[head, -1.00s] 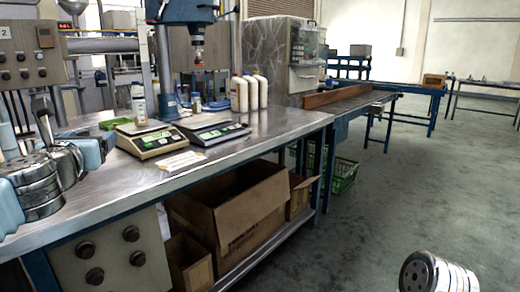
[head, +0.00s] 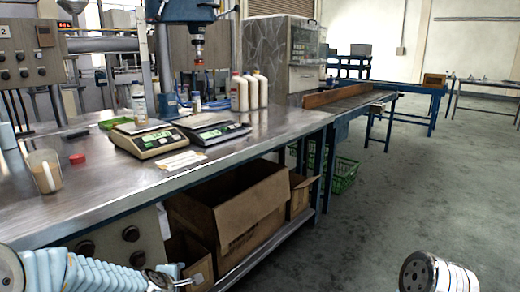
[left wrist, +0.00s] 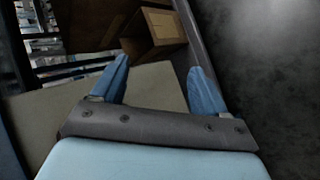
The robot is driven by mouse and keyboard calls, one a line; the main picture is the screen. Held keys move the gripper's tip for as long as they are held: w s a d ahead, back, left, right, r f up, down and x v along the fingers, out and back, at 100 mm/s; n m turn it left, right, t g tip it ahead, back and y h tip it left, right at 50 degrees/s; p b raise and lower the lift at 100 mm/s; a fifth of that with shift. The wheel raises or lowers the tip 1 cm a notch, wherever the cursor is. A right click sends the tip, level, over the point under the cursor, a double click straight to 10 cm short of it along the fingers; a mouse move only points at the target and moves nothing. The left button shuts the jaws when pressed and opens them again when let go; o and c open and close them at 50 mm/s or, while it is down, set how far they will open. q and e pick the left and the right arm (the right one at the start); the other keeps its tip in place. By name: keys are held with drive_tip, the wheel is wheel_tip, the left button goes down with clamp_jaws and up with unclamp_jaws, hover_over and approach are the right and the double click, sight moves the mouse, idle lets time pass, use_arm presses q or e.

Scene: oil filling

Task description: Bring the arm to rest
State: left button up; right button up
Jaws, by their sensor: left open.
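My left arm comes in at the bottom left of the head view, below the front edge of the metal table (head: 110,205). My left gripper (head: 182,277) is at the bottom of that view, in front of the table's lower part, small and partly cut off. In the left wrist view my left gripper (left wrist: 158,82) has its two blue fingers spread apart with nothing between them. Part of my right arm shows at the bottom right of the head view; its gripper is not in view.
A beaker with amber liquid (head: 45,172) and a red cap (head: 77,158) are on the table at left. Two scales (head: 148,140) and several white bottles (head: 240,93) stand farther back. An open cardboard box (head: 235,210) is on the lower shelf. The floor at right is clear.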

use_arm(q)
drive_tip(key=s+d+f+m+g+h, duration=0.1)
drive_tip(key=s+d+f+m+g, duration=0.15)
drive_tip(key=s+f+m, duration=0.4)
drive_tip(key=s+d+f+m+g+h, duration=0.15)
drive_tip(key=s+d+f, duration=0.25)
drive_tip(key=f, duration=0.6)
drive_tip(key=s+d+f+m+g, duration=0.2)
drive_tip(key=s+f+m, duration=0.2)
drive_tip(key=s, duration=0.4)
drive_tip(key=s+d+f+m+g+h, duration=0.1)
drive_tip(key=s+d+f+m+g, duration=0.2)
drive_tip(key=s, duration=0.5)
wheel_tip(320, 180, down, 2)
drive_tip(key=shift+d+m, duration=0.25)
drive_tip(key=shift+m, duration=0.65)
drive_tip(key=shift+a, duration=0.15)
